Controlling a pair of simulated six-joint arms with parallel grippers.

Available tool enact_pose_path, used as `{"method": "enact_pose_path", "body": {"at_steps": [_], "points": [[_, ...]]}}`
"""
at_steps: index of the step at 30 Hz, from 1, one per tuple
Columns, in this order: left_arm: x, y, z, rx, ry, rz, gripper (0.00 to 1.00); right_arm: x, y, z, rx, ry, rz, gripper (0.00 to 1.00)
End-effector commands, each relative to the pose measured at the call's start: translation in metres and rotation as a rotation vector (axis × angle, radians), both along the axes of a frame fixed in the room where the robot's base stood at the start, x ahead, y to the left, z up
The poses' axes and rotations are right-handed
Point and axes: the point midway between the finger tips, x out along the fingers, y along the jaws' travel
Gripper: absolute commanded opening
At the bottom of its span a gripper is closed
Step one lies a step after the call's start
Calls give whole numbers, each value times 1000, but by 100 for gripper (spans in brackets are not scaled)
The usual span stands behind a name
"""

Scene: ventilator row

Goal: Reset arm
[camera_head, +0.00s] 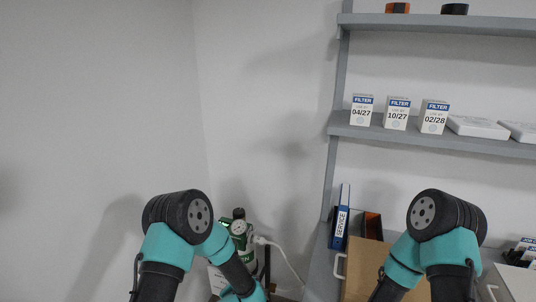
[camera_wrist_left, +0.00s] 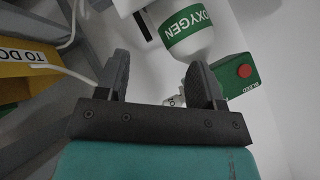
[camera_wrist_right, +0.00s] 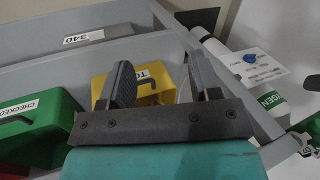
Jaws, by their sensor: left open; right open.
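My two arms show as teal and black links in the head view, with no fingers visible there. In the left wrist view my left gripper (camera_wrist_left: 158,72) is open with nothing between its fingers. A white cylinder with a green OXYGEN band (camera_wrist_left: 190,38) lies beyond its fingertips, and a green box with a red button (camera_wrist_left: 243,72) is beside the right finger. In the right wrist view my right gripper (camera_wrist_right: 160,65) is open and empty. A yellow bin (camera_wrist_right: 148,82) is seen behind and between its fingers; I cannot tell the distance.
A green CHECKED bin (camera_wrist_right: 40,125) is at left in the right wrist view. A shelf (camera_head: 450,142) holds white filter boxes (camera_head: 397,112). A blue SERVICE binder (camera_head: 342,222) and a gauge (camera_head: 239,227) are lower down. The left wall is bare.

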Motion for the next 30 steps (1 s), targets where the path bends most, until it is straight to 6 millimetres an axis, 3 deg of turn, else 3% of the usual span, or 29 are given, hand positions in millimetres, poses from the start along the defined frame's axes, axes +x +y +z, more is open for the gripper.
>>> {"method": "enact_pose_path", "body": {"at_steps": [3,9,18,21,25,30], "points": [[-30,27,-17,-164,115,65,62,0,0,0,0,0,0,57],[-92,61,-38,-420,340,216,62,0,0,0,0,0,0,57],[-203,100,-49,-702,710,536,62,0,0,0,0,0,0,57],[-231,107,-47,-750,801,628,62,0,0,0,0,0,0,57],[-250,111,-46,-777,862,692,62,0,0,0,0,0,0,57],[-252,111,-46,-781,871,704,62,0,0,0,0,0,0,57]]}}
